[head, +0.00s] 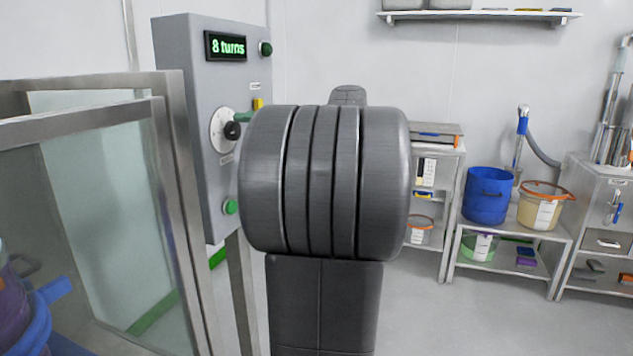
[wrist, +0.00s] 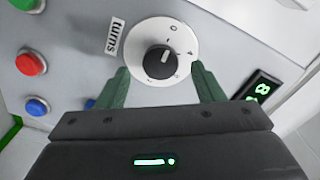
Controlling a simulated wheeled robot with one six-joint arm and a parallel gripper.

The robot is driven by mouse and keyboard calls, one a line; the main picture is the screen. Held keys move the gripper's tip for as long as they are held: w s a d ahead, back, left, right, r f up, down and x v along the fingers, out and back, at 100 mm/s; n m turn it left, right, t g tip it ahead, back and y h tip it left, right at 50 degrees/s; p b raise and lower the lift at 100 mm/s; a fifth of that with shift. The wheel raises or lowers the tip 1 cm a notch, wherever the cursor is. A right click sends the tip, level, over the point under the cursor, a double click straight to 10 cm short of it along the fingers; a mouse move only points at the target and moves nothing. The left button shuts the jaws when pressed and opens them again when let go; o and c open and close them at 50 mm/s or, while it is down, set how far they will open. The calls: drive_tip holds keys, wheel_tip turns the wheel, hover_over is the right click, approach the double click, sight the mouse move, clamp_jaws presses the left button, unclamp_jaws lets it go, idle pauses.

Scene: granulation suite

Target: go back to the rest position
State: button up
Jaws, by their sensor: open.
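My gripper (wrist: 160,68) is open in the wrist view, its two green fingers spread on either side of a black knob (wrist: 163,61). The fingers look apart from the knob, with nothing held between them. The knob sits on a white dial (wrist: 150,35) labelled "turns". In the head view the dial (head: 218,124) and knob (head: 233,131) show on a grey control cabinet (head: 185,90). A display (head: 228,46) there reads "8 turns". My arm hides most of my gripper in the head view; only a bit of green finger (head: 243,117) shows beside the knob.
A metal-framed glass panel (head: 120,190) stands close on the left. A wall shelf (head: 480,15) hangs above. In the wrist view, red (wrist: 31,62) and blue (wrist: 37,106) buttons are nearby.

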sight(236, 130)
drive_tip(key=shift+x, duration=1.45)
drive_tip(key=p+v, duration=0.2)
drive_tip(key=v, duration=1.2)
drive_tip(key=b+x, duration=0.1)
drive_tip(key=x, duration=1.3)
drive_tip(key=shift+a+r+b, duration=0.1)
drive_tip(key=shift+r+b, duration=0.05)
drive_tip(key=shift+b, duration=0.15)
drive_tip(key=shift+r+m+p, duration=0.15)
drive_tip(key=shift+m+p, duration=0.65)
drive_tip(key=shift+p, duration=0.2)
drive_tip(key=m+p, duration=0.2)
drive_tip(key=p, duration=0.1)
drive_tip(key=shift+m, duration=0.4)
drive_tip(key=m+p, duration=0.5)
drive_tip(key=p, duration=0.3)
drive_tip(key=shift+m, duration=0.3)
drive_tip(key=m+p, duration=0.6)
drive_tip(key=p, duration=0.2)
drive_tip(key=shift+p, duration=0.35)
drive_tip(key=shift+m+p, duration=1.1)
drive_tip(key=shift+p, duration=0.15)
